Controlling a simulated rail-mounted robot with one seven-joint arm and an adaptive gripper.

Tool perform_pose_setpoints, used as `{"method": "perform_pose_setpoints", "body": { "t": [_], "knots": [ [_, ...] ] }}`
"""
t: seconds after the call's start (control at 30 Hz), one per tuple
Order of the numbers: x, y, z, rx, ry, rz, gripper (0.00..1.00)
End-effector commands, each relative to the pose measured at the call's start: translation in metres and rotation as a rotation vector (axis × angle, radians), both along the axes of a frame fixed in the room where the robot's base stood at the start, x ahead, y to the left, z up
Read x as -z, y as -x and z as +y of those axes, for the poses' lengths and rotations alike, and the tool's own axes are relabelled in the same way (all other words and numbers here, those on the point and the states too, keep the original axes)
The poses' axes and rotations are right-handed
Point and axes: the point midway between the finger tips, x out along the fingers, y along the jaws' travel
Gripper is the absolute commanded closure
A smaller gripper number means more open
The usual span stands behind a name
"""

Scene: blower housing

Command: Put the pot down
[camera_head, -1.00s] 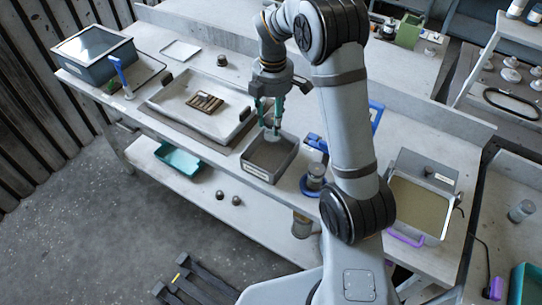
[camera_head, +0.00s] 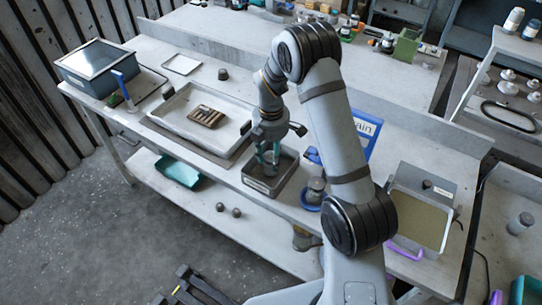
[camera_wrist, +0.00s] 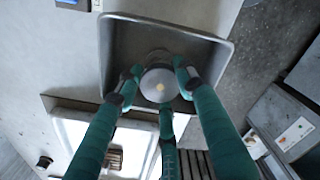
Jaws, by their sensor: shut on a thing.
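A small round grey pot (camera_wrist: 158,82) with a pale yellowish spot at the middle of its top sits between my green fingers in the wrist view. My gripper (camera_wrist: 155,85) is shut on it. In the head view, my gripper (camera_head: 268,158) reaches down into a grey open bin (camera_head: 262,187) with a label on its front, and the pot (camera_head: 270,170) is partly hidden by the fingers. The bin (camera_wrist: 117,60) surrounds the pot in the wrist view. Whether the pot touches the bin floor cannot be told.
Left of the bin is a shallow tray (camera_head: 180,125) holding a brown slatted block (camera_head: 206,116). Right of it are a round blue-based item (camera_head: 314,192) and a blue sign (camera_head: 366,130). A dark-lidded box (camera_head: 97,65) stands at the far left.

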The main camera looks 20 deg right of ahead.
Motion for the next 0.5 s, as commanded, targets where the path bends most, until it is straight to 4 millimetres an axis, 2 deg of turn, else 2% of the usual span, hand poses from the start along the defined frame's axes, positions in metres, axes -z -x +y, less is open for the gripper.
{"method": "perform_pose_setpoints", "body": {
  "t": [0.13,0.17,0.5],
  "knots": [
    [0.0045,-0.0002,0.0001,-0.001,0.0,-0.001,0.97],
    [0.0046,0.0,0.0001,-0.001,0.0,0.0,0.62],
    [0.0032,0.0,0.0001,-0.001,0.0,0.0,0.44]
  ]
}}
